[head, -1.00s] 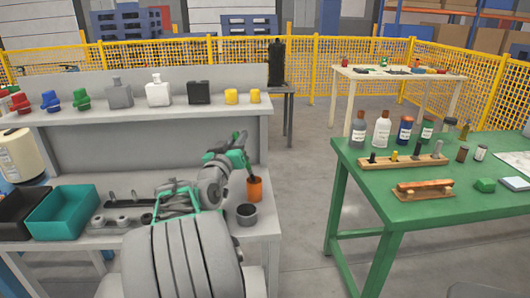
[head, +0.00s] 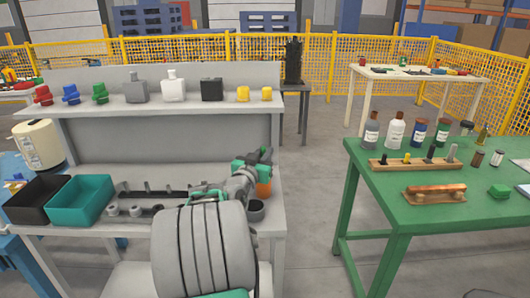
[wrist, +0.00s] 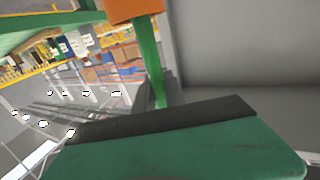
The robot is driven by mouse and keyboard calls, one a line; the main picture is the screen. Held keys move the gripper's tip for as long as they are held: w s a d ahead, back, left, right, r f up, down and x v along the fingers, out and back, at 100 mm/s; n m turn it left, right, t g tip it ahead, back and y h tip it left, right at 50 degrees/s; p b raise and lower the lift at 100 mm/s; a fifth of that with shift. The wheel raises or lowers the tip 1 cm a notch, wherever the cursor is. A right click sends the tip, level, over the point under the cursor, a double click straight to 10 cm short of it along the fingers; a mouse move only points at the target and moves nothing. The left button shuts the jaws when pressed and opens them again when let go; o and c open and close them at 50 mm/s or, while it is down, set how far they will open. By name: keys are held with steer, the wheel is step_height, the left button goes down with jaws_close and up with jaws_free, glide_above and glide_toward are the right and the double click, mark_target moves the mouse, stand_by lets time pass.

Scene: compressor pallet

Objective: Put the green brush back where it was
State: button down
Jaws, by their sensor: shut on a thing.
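The green brush (wrist: 152,65) shows in the wrist view as a green handle running from my gripper up to the orange cup (wrist: 135,8). My gripper (head: 262,158) is shut on the handle; one broad green jaw with a black pad fills the bottom of the wrist view. In the head view the gripper is just above the orange cup (head: 264,189), which is partly hidden behind my arm. I cannot make out the brush there. Whether its far end is inside the cup cannot be told.
A dark grey cup (head: 256,210) stands close in front of the orange cup. A grey shelf (head: 170,106) with several coloured parts rises behind. Teal (head: 82,201) and black (head: 36,200) bins sit at left. The green table (head: 420,207) is to the right, across open floor.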

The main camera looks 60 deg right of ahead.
steer(key=c, duration=1.4)
jaws_free()
